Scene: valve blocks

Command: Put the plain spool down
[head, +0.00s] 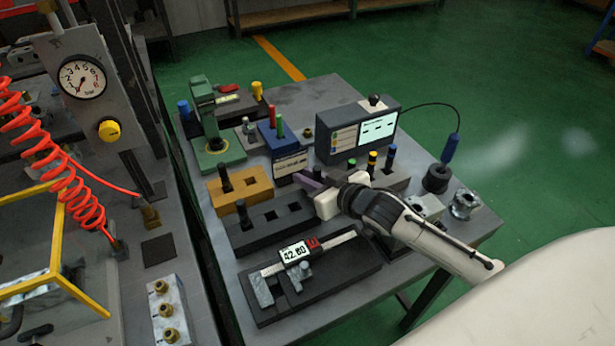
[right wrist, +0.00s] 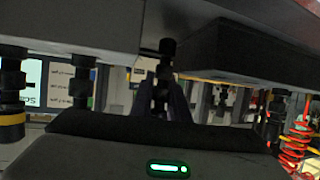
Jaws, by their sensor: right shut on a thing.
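My right gripper (head: 310,183) is over the middle of the bench, its fingers pointing left. In the right wrist view its two fingers are shut on a dark spool (right wrist: 163,75) with no coloured band that I can make out. That spool cannot be told apart in the head view. An orange block (head: 258,187) and a dark block with square holes (head: 270,226) lie to the left of the fingers. A dark spool (head: 226,179) stands in the orange block and another (head: 242,213) in the dark block. My left gripper is not in view.
A caliper with a display (head: 295,252) lies on a dark base in front. A grey tester with a screen (head: 345,140) stands behind the gripper. Colour-banded spools (head: 389,158) stand in a block beside my wrist. A black ring (head: 436,179) and metal fitting (head: 464,204) are at right.

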